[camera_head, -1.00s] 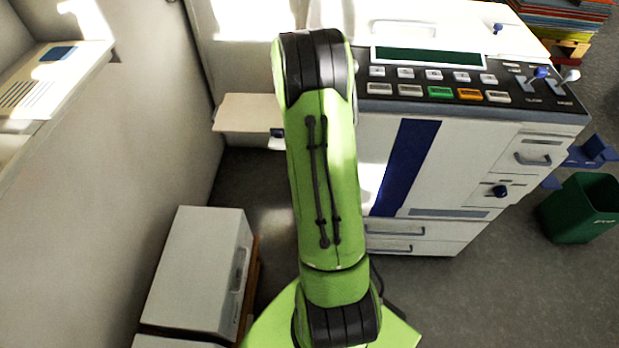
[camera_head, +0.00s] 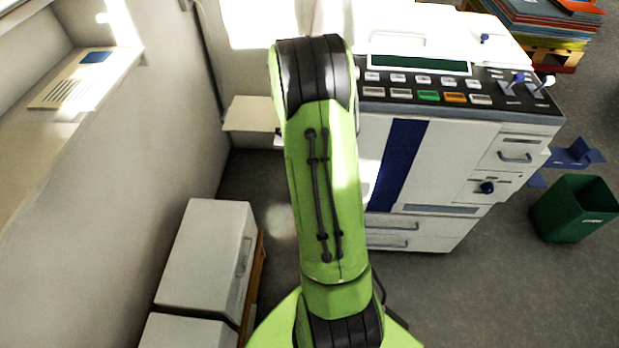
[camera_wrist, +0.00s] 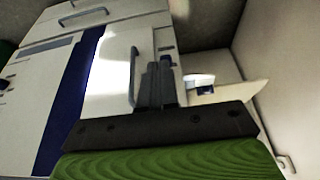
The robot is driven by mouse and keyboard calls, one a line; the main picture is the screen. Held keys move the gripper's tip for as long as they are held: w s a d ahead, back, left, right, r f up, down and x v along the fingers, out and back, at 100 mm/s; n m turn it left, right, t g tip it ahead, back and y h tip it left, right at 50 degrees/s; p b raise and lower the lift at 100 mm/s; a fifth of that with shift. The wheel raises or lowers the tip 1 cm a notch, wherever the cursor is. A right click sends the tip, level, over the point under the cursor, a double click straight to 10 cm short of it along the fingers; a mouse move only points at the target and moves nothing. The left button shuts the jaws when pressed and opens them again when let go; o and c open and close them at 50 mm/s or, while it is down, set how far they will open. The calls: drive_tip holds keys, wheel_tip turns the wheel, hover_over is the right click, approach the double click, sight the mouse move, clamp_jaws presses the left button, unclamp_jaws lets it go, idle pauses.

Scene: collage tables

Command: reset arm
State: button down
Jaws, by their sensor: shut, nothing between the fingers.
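My green and black arm stands raised in the middle of the head view, its upper bend in front of the copier (camera_head: 425,165). My gripper (camera_wrist: 160,68) shows in the wrist view, its dark fingers together and empty. It points toward the copier's pale front, which also shows in the wrist view (camera_wrist: 110,65) with its dark blue stripe. I cannot tell the gap between fingers and copier. In the head view the gripper is hidden behind my arm.
A pale side tray (camera_head: 252,113) juts from the copier's left. White cabinets (camera_head: 205,255) stand along the left wall. A green bin (camera_head: 573,210) is at the right, and stacked coloured sheets (camera_head: 535,22) lie at the back right. Grey floor is open at the lower right.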

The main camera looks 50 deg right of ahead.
idle(0.3)
drive_tip(key=a+r+n+t+y+p, duration=0.1)
drive_tip(key=a+r+n+p, duration=0.1)
drive_tip(key=a+r, duration=0.65)
drive_tip(key=a+r+n+t+p, duration=0.1)
drive_tip(key=a+r+n+p, duration=0.15)
drive_tip(key=a+r, duration=0.65)
drive_tip(key=s+a+r+n+y+p, duration=0.1)
drive_tip(key=s+a+r+n, duration=0.2)
drive_tip(key=s+r, duration=0.3)
drive_tip(key=s+a+r+n+t+y+p, duration=0.1)
drive_tip(key=s+a+r+n, duration=0.2)
drive_tip(key=s+r, duration=0.3)
drive_tip(key=shift+s+a+r, duration=0.3)
drive_tip(key=shift+a+r, duration=0.1)
drive_tip(key=shift+a, duration=0.45)
